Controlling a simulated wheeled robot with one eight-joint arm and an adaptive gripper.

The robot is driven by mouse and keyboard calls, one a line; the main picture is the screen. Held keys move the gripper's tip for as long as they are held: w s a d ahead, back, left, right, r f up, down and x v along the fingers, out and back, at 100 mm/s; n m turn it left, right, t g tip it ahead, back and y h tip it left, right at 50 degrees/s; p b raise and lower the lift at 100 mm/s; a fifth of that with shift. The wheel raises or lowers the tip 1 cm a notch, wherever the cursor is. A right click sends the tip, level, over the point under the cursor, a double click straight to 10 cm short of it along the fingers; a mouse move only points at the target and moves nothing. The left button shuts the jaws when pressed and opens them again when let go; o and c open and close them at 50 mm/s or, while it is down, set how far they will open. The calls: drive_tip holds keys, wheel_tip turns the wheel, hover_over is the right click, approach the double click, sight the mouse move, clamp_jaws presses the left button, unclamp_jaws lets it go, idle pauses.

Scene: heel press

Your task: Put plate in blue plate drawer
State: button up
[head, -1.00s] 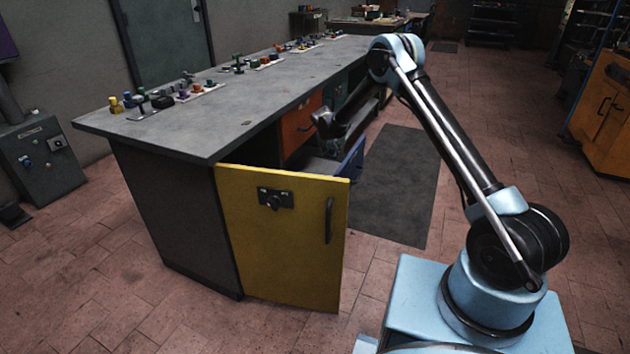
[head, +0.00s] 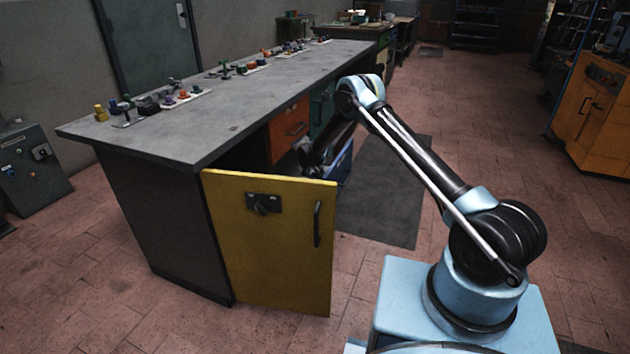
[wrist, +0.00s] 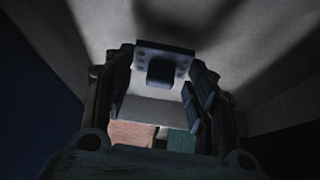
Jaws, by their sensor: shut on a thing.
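My gripper (head: 308,166) is low beside the open yellow door, near the blue drawer (head: 343,168), which stands pulled out below the bench. In the wrist view my gripper's fingers are shut on a small dark grey plate (wrist: 165,48) with holes near its corners and a dark middle. The plate is in front of a pale grey surface that carries the fingers' shadows, with a dark blue wall (wrist: 35,100) at the left. I cannot tell whether the plate touches that surface. The plate cannot be made out in the head view. The door and my arm hide much of the drawer.
The yellow door (head: 270,240) stands open in front of the drawer. A dark mat (head: 385,205) lies on open floor at the right.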

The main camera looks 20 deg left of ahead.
drive_tip(key=shift+f, duration=1.3)
drive_tip(key=o, duration=1.2)
drive_tip(key=shift+f, duration=0.1)
drive_tip(key=d+v, duration=0.1)
drive_tip(key=v, duration=1.1)
drive_tip(key=shift+a, duration=0.45)
drive_tip(key=shift+d+r, duration=0.1)
drive_tip(key=shift+r, duration=0.15)
